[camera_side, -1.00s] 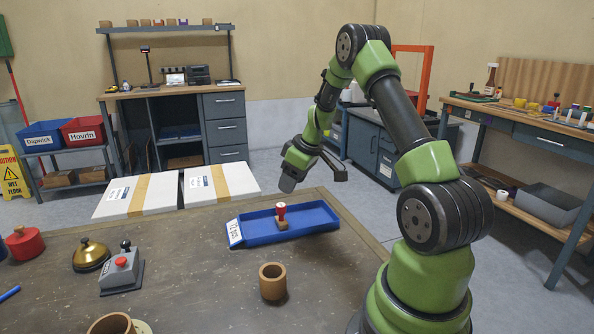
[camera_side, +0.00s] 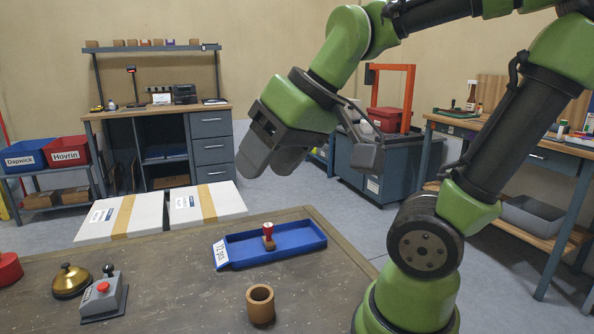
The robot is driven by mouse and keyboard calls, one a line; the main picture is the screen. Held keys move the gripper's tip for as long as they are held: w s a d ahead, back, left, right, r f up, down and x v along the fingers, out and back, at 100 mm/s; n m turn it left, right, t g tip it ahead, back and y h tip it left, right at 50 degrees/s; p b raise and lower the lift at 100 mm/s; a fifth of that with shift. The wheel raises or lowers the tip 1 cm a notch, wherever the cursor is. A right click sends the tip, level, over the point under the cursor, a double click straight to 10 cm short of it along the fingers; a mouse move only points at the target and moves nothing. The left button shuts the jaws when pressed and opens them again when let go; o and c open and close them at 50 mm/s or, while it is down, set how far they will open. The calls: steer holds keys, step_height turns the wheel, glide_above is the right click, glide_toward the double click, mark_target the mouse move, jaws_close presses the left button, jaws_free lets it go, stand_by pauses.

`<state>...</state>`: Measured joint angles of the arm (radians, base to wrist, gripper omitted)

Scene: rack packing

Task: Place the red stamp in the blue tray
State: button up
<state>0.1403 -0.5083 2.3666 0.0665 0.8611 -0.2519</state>
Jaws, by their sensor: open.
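The red stamp (camera_side: 268,235) stands upright inside the blue tray (camera_side: 300,247), near the tray's left-middle part. It has a red and white top on a brown base. The tray lies on the wooden table with a white label on its left end. My gripper (camera_side: 268,160) is open and empty, up in the air above and behind the tray. It is clear of the stamp and does not touch it.
On the table stand a brown cup (camera_side: 260,305), a grey box with a red button (camera_side: 103,293) and a brass bell (camera_side: 71,281). A red object (camera_side: 8,270) sits at the left edge. White boxes (camera_side: 125,215) lie beyond the table.

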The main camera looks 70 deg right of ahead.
steer(key=shift+m+t+y, duration=0.3)
steer(key=shift+m, duration=0.1)
steer(key=s, duration=0.1)
steer(key=s+a, duration=0.1)
steer(key=s, duration=0.1)
steer(key=s+a, duration=0.1)
steer(key=shift+s+a+f, duration=0.1)
steer(key=shift+s+f, duration=0.1)
steer(key=shift+s, duration=0.05)
